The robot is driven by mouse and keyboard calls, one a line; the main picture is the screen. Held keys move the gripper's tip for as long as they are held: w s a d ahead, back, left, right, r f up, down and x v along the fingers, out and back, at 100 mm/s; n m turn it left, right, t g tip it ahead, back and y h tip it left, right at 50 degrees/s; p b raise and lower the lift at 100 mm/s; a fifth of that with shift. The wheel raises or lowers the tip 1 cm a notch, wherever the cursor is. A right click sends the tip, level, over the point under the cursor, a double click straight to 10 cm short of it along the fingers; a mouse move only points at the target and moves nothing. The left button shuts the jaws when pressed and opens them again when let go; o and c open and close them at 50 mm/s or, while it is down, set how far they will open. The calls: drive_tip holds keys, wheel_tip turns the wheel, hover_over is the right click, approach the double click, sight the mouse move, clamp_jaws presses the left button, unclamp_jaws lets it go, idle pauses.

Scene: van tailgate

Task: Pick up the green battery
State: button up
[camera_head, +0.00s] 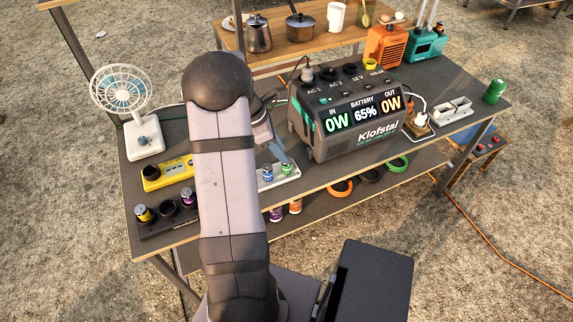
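A small green-topped battery (286,170) stands in a white tray (290,179) on the dark table, in front of the large power station (352,115). A blue battery (267,174) stands to its left in the same tray. My gripper (285,158) points down just above and behind the green-topped battery, partly hidden by my arm. I cannot tell whether it touches the battery or how far its fingers are apart. A larger green cylinder (494,91) stands far right on the table, well away from my gripper. I cannot tell whether it is a battery or a can.
A yellow charger (153,185) and a dark holder (157,230) with batteries sit at the left, below a fan (130,100). A white socket block (450,110) is at the right. Orange and teal devices (427,44) stand behind.

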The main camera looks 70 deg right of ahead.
sight(287, 166)
drive_tip(key=shift+w+a+p+x, duration=0.15)
drive_tip(key=shift+p+x, duration=0.2)
drive_tip(key=shift+x, duration=1.4)
drive_tip(key=shift+w+a+p+x, duration=0.15)
drive_tip(key=shift+p+x, duration=0.15)
drive_tip(key=shift+x, duration=1.4)
drive_tip(key=shift+f, duration=0.15)
clamp_jaws()
